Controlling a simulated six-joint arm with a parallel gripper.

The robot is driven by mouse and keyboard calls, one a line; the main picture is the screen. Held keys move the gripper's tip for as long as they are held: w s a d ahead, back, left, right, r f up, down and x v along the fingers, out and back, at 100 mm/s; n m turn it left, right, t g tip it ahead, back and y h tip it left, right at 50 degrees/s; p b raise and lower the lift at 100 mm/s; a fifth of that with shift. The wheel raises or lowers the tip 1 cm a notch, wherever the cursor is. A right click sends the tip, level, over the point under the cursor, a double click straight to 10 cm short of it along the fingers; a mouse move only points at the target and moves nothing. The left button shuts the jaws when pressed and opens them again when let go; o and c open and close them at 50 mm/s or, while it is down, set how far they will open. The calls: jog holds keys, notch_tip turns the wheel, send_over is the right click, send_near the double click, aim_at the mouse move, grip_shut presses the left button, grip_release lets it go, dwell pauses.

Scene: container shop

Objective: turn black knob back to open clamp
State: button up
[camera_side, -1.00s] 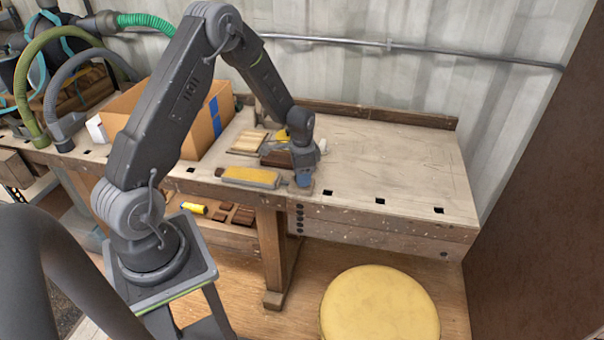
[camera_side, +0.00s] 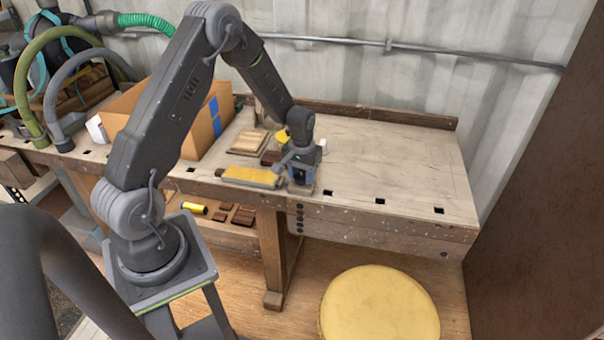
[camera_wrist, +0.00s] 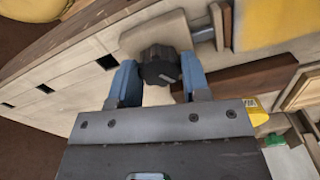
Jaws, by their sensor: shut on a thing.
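The black knob (camera_wrist: 160,65) is ribbed and round and carries a pale mark on its face. It sits in front of a tan block (camera_wrist: 158,32) in the wrist view. A grey metal bar (camera_wrist: 204,35) runs to the right from this block. My gripper (camera_wrist: 160,78) has its two blue fingers on either side of the knob and is shut on it. In the side view my gripper (camera_side: 301,184) points down at the bench's front edge, and it hides the knob there. How far the clamp is open cannot be told.
The workbench (camera_side: 400,170) is bare on the right. A yellow-topped block (camera_side: 250,177) lies at the front edge, left of my gripper. Wooden pieces (camera_side: 249,143) lie behind it, and a cardboard box (camera_side: 203,130) stands further left. A yellow round stool (camera_side: 380,305) stands in front.

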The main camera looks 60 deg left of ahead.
aim_at(302, 175)
jog(key=n, duration=0.5)
jog(key=shift+s+n, duration=0.1)
jog(key=shift+n, duration=0.2)
jog(key=n, duration=0.4)
jog(key=shift+n, duration=0.4)
jog(key=o, duration=0.9)
jog(key=shift+o, duration=0.2)
notch_tip(302, 175, up, 14)
